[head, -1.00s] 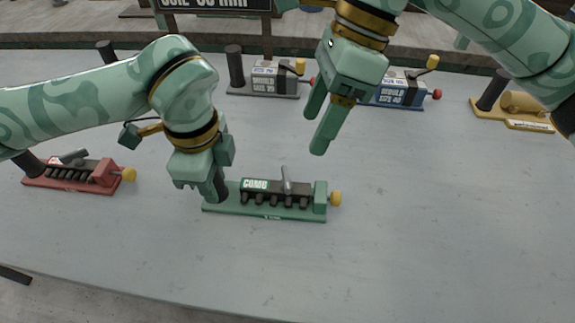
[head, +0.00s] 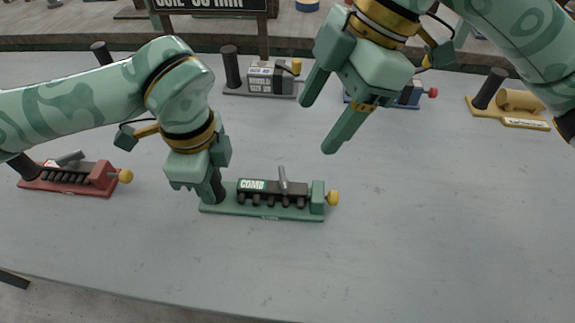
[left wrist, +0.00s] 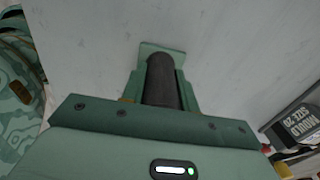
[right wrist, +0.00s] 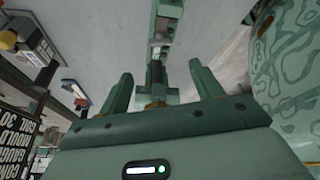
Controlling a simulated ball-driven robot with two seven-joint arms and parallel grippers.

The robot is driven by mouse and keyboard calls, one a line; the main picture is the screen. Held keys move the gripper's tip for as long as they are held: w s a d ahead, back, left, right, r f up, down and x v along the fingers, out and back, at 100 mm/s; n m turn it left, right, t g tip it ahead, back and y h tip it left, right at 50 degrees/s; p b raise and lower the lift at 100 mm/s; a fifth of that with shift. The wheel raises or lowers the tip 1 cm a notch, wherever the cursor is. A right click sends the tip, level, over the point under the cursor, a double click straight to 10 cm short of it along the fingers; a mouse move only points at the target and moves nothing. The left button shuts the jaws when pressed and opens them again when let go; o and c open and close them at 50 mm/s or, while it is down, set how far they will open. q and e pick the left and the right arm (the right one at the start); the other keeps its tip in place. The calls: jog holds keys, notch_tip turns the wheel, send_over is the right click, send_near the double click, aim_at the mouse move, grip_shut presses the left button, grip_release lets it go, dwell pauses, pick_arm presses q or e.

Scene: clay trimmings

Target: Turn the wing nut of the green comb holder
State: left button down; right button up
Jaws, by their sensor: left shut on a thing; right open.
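The green comb holder (head: 262,212) lies on the grey table, right of my left gripper. It carries a black comb block (head: 262,187) with a COMB label, a grey upright lever (head: 283,178) on top and a yellow knob (head: 333,198) at its right end. I cannot tell for sure which of these is the wing nut. My left gripper (head: 203,183) is shut on the holder's dark post (head: 216,188). The post shows between its fingers in the left wrist view (left wrist: 163,80). My right gripper (head: 318,124) is open and empty, above and behind the holder.
A red holder (head: 65,185) with a yellow knob lies left of my left gripper. Grey (head: 262,90) and blue (head: 410,104) mould holders stand behind, the blue one partly hidden by my right gripper. A yellow holder (head: 525,122) is at far right.

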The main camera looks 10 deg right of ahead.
aim_at(284, 175)
jog(key=shift+m, duration=0.8)
jog(key=x, duration=1.2)
jog(key=shift+c, duration=0.3)
jog(key=c, duration=0.9)
